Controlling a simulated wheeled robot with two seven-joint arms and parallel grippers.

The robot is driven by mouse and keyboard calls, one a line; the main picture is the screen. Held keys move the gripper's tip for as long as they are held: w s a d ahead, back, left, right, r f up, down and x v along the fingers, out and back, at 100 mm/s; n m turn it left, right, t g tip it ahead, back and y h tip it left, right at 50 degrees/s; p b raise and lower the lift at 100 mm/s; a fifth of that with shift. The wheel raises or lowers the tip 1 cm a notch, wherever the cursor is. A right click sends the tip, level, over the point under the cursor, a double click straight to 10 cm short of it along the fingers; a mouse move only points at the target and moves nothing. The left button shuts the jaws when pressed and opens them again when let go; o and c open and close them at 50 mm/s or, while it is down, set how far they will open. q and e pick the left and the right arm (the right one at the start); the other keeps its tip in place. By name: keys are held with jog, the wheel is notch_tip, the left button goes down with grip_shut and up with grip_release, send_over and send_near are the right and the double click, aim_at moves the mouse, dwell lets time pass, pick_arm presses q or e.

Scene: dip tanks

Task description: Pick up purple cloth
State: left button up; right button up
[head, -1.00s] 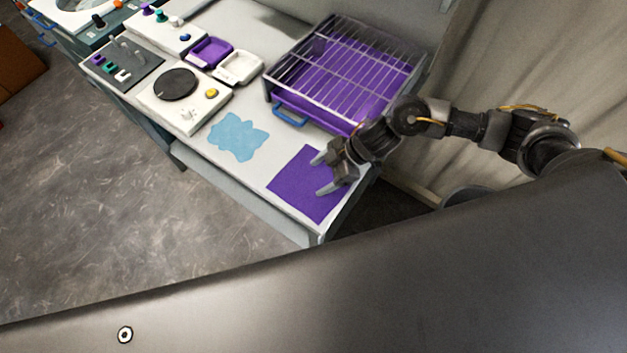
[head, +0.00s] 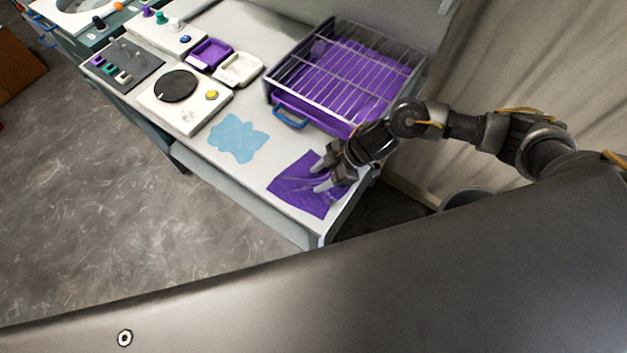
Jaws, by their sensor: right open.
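The purple cloth (head: 297,187) lies on the white counter near its front right corner. Its surface shows folds and creases around the fingers. My right gripper (head: 318,178) is over the cloth's right part, with its fingertips at or very close to the cloth. The fingers are a little apart, and I cannot tell whether cloth is between them. The gripper hides the cloth's upper right part. My left gripper is not in view.
A wire rack over a purple tray (head: 285,104) with a blue handle stands just behind the gripper. A light blue patch (head: 237,138) lies left of the cloth. Further left are a round black plate (head: 176,85) and small purple and white trays (head: 240,69).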

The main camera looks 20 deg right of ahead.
jog(key=shift+s+f, duration=0.1)
grip_shut()
dwell(0.3)
notch_tip(320, 180, up, 6)
jog(key=p, duration=0.6)
jog(key=shift+f, duration=0.2)
notch_tip(320, 180, up, 7)
jog(key=shift+f, duration=0.2)
